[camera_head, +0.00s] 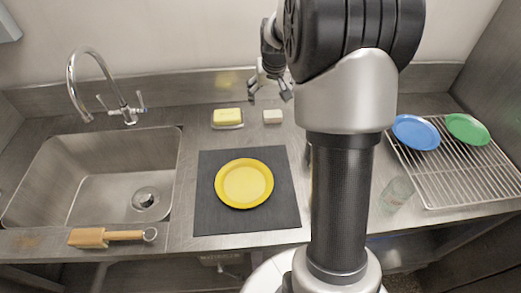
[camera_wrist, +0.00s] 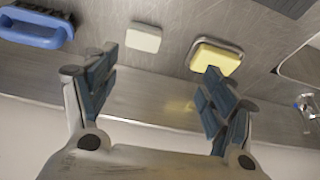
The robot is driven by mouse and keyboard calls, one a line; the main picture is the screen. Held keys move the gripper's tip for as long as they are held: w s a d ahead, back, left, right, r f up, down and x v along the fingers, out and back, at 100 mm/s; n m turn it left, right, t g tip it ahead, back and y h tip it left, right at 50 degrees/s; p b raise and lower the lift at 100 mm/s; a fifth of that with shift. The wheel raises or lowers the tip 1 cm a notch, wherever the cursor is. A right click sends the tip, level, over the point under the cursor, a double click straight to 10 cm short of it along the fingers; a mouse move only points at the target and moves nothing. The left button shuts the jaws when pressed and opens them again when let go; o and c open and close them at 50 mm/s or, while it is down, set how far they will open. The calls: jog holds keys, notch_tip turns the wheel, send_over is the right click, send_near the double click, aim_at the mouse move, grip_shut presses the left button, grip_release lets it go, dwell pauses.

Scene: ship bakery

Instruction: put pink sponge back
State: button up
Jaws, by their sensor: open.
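No clearly pink sponge shows in either view. My gripper (camera_head: 269,95) is open and empty, pointing down near the back wall, above and behind the block. In the wrist view its fingers (camera_wrist: 160,78) are spread wide, with nothing between them.
A yellow plate (camera_head: 244,184) lies on a dark mat (camera_head: 213,222). The sink (camera_head: 95,180) and a wooden-handled brush (camera_head: 110,237) are left. A wire rack (camera_head: 455,180) holds blue and green plates; a glass (camera_head: 396,194) stands nearby. A blue brush (camera_wrist: 35,28) shows in the wrist view.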

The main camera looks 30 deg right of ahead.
jog(key=s+a+r+n, duration=0.1)
jog(key=s+a+r, duration=0.3)
jog(key=s+a, duration=0.3)
jog(key=s+a+r+n+y, duration=0.1)
jog(key=s+a+r, duration=0.3)
jog(key=s+a, duration=0.25)
jog(key=s+a+r+n, duration=0.1)
jog(key=s+a+r, duration=0.2)
jog(key=s+a, duration=0.35)
jog(key=s+a+f+n, duration=0.1)
jog(key=s+a+f, duration=0.1)
jog(key=s, duration=0.9)
jog(key=shift+a+n+y, duration=0.3)
jog(key=shift+a+y, duration=0.1)
jog(key=shift+a, duration=0.3)
jog(key=shift+d, duration=0.1)
